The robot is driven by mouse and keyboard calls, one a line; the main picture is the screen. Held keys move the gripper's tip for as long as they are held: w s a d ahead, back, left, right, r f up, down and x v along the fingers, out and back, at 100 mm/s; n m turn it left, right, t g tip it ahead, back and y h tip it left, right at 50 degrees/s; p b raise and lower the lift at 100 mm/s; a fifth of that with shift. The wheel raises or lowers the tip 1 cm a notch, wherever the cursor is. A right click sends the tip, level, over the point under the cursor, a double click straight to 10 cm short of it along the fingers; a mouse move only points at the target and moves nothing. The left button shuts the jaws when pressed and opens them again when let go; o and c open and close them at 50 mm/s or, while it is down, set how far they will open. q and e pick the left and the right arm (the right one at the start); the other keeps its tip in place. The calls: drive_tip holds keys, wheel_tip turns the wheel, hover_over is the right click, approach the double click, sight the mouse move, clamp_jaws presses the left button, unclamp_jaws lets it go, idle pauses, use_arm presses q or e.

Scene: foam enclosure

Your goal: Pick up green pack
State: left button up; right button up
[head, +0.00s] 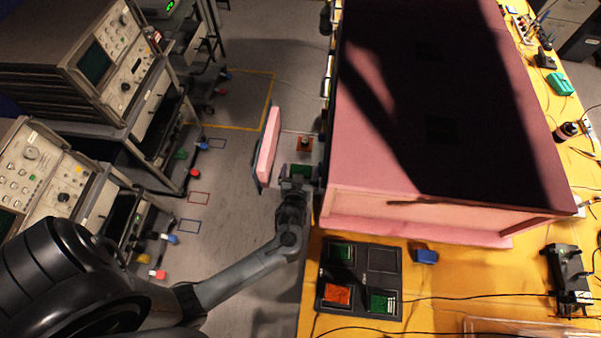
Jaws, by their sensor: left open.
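A black tray (378,259) on the yellow table holds two green packs, one at its upper left (341,251) and one at its lower right (379,303), and an orange pack (338,294) at lower left. Its upper right compartment looks empty. My left gripper (299,172) is open beside the left side of the pink foam enclosure. A small green patch (301,170) shows at its fingertips; I cannot tell whether the fingers touch it. My right gripper is not in view.
The pink enclosure (380,150) fills the middle, with a pink panel (267,145) standing out at its left. An orange item (304,144) lies beyond my gripper. A small blue block (426,256) sits right of the tray. Instrument racks (100,70) stand at left.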

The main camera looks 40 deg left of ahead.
use_arm(q)
drive_tip(key=shift+c, duration=0.5)
drive_tip(key=c, duration=0.9)
drive_tip(key=shift+r, duration=0.15)
